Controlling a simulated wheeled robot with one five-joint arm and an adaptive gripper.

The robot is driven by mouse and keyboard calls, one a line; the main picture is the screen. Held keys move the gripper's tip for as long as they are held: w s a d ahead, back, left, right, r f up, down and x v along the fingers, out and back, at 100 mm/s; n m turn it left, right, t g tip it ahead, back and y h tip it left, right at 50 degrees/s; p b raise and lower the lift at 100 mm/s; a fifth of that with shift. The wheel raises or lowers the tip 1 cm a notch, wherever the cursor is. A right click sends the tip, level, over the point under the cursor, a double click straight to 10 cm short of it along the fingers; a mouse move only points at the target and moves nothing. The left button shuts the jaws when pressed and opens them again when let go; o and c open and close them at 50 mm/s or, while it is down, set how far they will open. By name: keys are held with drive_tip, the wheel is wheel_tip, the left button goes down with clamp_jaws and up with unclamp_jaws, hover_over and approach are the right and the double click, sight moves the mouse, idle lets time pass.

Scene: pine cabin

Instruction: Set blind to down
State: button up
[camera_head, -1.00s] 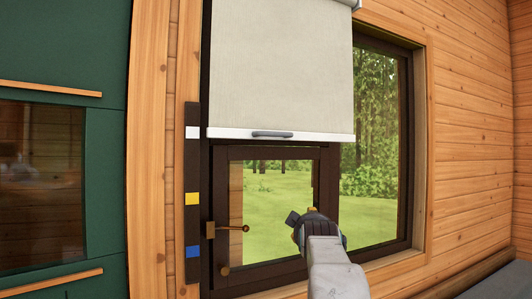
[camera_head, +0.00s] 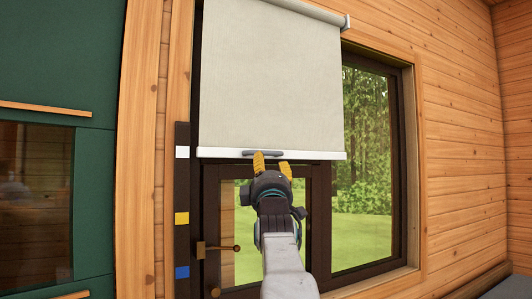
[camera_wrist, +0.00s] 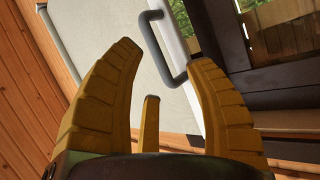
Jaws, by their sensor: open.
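The blind (camera_head: 268,80) is a pale grey roller sheet covering the upper part of the window. Its white bottom bar (camera_head: 320,156) lies level with the white mark on a dark strip at the left. A grey handle (camera_head: 262,153) is fixed on the bar. My gripper (camera_head: 272,160) is open, with yellow fingers pointing up just below and over the bar near the handle. In the wrist view the open fingers (camera_wrist: 168,70) are spread, with the handle (camera_wrist: 160,48) ahead between their tips. The fingers do not appear closed around it.
The dark strip (camera_head: 182,245) carries white, yellow and blue marks from top to bottom. A small inner window frame with a brass latch (camera_head: 220,247) sits below the blind. A green cabinet (camera_head: 95,200) stands at the left, and a plank wall is at the right.

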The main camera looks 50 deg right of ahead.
sight(267, 153)
drive_tip(key=shift+n, duration=0.9)
drive_tip(key=w+d+r+p, duration=0.1)
drive_tip(key=r+p, duration=0.1)
drive_tip(key=p, duration=0.1)
drive_tip(key=w+d+r+p, duration=0.1)
drive_tip(key=p, duration=0.1)
drive_tip(key=shift+w+d+r, duration=0.3)
drive_tip(key=shift+p+x, duration=0.75)
drive_tip(key=shift+x, duration=0.4)
drive_tip(key=shift+o, duration=0.3)
drive_tip(key=shift+w+f, duration=0.1)
drive_tip(key=shift+f, duration=0.05)
clamp_jaws()
